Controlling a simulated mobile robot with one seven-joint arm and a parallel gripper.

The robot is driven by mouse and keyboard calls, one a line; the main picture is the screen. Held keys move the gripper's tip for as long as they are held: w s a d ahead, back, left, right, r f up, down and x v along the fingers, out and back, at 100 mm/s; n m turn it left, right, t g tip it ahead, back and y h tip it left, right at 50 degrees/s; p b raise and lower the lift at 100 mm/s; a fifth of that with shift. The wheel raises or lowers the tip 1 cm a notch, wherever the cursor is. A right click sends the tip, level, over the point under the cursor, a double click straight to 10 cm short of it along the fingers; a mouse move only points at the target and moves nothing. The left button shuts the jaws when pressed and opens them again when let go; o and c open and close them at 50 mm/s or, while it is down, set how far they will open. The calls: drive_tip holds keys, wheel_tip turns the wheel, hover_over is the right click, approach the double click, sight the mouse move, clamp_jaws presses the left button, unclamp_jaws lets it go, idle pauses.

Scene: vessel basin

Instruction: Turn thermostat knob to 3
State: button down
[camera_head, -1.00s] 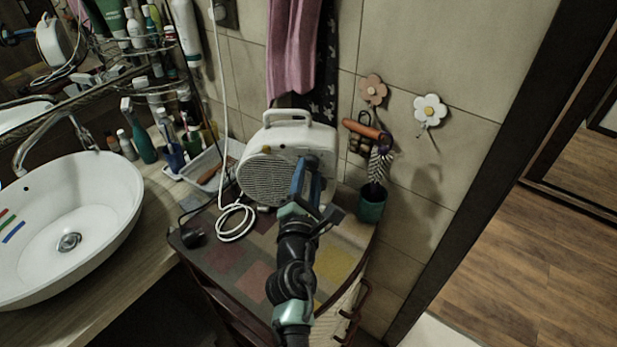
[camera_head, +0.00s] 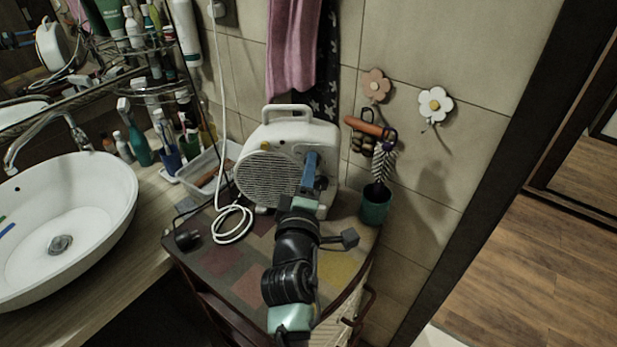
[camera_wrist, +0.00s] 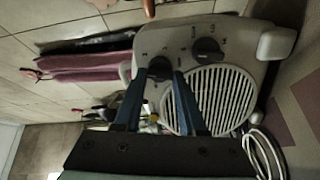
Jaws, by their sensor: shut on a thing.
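A white fan heater (camera_head: 325,133) with a round grille and a top handle stands upright on the small cabinet. In the wrist view the heater (camera_wrist: 240,70) shows sideways, with two dark knobs on its face. My gripper (camera_head: 311,156) reaches the heater's face right of the grille. In the wrist view my gripper (camera_wrist: 160,76) has its blue fingers on either side of one dark knob (camera_wrist: 159,66), shut on it. The other dark knob (camera_wrist: 207,50) is free beside it. The scale marks are too small to read, so I cannot tell the setting.
The heater's white cord (camera_head: 232,222) coils on the patterned cabinet top (camera_head: 222,258), near a black plug. A green cup (camera_head: 376,206) with a brush stands close right of the heater. A white basin (camera_head: 100,200) and a tray (camera_head: 192,172) are at left.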

drive_tip(key=shift+d+m+b, duration=0.2)
drive_tip(key=shift+m+b, duration=5.6)
drive_tip(key=shift+m, duration=3.8)
drive_tip(key=shift+c, duration=2.4)
unclamp_jaws()
drive_tip(key=shift+s, duration=0.1)
drive_tip(key=s+a+b, duration=0.1)
drive_tip(key=s, duration=1.1)
drive_tip(key=shift+s+a+b, duration=0.2)
drive_tip(key=shift+s+b, duration=0.1)
drive_tip(key=shift+s, duration=0.1)
